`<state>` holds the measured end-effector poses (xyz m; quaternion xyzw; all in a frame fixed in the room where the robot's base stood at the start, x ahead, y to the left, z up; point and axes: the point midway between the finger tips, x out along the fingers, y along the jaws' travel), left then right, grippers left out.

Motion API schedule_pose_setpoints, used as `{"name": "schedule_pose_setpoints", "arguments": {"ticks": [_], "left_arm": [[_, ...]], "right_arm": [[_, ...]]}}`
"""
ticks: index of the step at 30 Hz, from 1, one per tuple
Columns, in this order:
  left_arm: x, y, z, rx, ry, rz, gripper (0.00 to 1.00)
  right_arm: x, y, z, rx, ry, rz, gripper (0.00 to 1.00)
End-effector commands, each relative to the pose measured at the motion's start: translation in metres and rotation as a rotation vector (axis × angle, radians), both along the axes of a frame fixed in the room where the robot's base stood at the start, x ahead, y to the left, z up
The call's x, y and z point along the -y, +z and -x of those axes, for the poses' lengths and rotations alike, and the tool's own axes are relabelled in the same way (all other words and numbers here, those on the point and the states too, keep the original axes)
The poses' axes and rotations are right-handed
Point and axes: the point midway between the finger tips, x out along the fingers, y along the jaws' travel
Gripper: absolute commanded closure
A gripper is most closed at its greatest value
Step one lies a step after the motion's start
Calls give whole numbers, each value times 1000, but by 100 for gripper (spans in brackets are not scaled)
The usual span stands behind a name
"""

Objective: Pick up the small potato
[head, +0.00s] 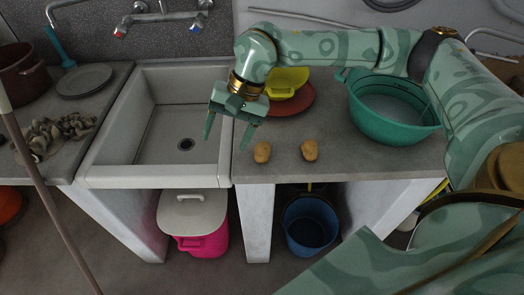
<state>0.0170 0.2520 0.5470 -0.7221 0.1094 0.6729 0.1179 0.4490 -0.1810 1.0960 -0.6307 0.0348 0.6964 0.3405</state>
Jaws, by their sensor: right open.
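Two brown potatoes lie apart near the front edge of the grey counter, a left one (262,152) and a right one (310,151). They look close in size, and I cannot tell for sure which is the small one. My right gripper (227,141) is open and empty, its fingers pointing down. It shows to the left of the left potato, over the border between sink and counter. The nearer finger shows close to that potato, but a gap remains. My left gripper is not in view.
The white sink (158,180) is left of the potatoes. Behind them are a yellow bowl (289,80) and an orange-brown plate (296,103). A green basin (425,135) stands to the right. Below are a blue bucket (311,225) and a pink bin (205,243). The counter around the potatoes is clear.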

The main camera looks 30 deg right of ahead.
Motion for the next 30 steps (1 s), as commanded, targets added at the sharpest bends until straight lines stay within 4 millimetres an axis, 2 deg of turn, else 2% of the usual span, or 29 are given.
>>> {"name": "schedule_pose_setpoints", "arguments": {"ticks": [1, 3, 6, 8, 11, 18, 21, 30], "left_arm": [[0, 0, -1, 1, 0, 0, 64], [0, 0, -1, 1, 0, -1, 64], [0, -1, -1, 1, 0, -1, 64], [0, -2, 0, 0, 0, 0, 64], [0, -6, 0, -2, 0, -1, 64], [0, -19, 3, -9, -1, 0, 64], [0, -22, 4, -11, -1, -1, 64], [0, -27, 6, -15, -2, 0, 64]], "right_arm": [[37, 9, -9, 25, 5, 113, 34], [78, 17, -13, 30, 14, 242, 34], [113, 25, -14, 21, 15, 344, 34], [122, 24, -14, 16, 16, 372, 34], [125, 7, -14, 10, 18, 385, 34], [119, -53, -16, 9, 18, 384, 34], [117, -70, -17, 11, 19, 382, 34], [113, -92, -19, 13, 18, 381, 34]]}}
